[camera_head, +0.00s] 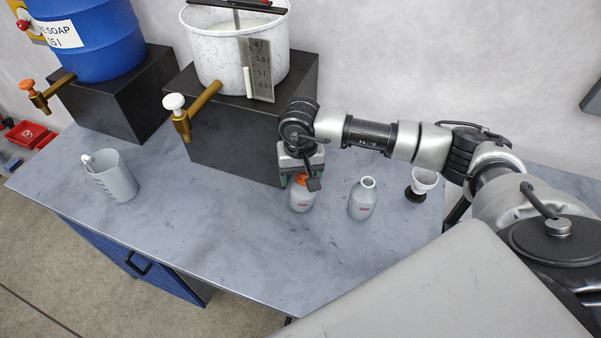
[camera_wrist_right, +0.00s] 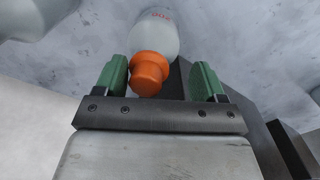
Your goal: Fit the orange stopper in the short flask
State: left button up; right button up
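A pale grey flask (camera_head: 301,200) with red print stands on the bench, with the orange stopper (camera_head: 301,178) at its mouth. In the right wrist view the stopper (camera_wrist_right: 149,72) lies between my right gripper's green fingers (camera_wrist_right: 163,82), nearer the left finger, with a clear gap to the right one. The gripper (camera_head: 299,180) is open and comes down over the stopper in the head view. A second pale flask (camera_head: 362,201) with an open mouth stands upright to the right. I cannot tell surely which flask is the short one. My left gripper is not in view.
A small white cup-like vessel on a dark base (camera_head: 423,183) stands right of the flasks. A dark block (camera_head: 240,140) bears a white bucket (camera_head: 235,55) with a tap behind the gripper. A grey jug (camera_head: 112,177) stands at left. The bench's front middle is clear.

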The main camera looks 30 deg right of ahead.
jog(key=shift+s+d+f, duration=0.1)
jog(key=shift+s+f, duration=0.1)
jog(key=shift+f, duration=0.15)
jog(key=shift+r, duration=0.2)
notch_tip(320, 180, up, 10)
jog(key=b, duration=0.2)
jog(key=shift+w+r+b, duration=0.1)
jog(key=shift+w+b, duration=0.05)
jog(key=shift+b, duration=0.25)
jog(key=shift+r, duration=0.5)
jog(key=shift+f, duration=0.1)
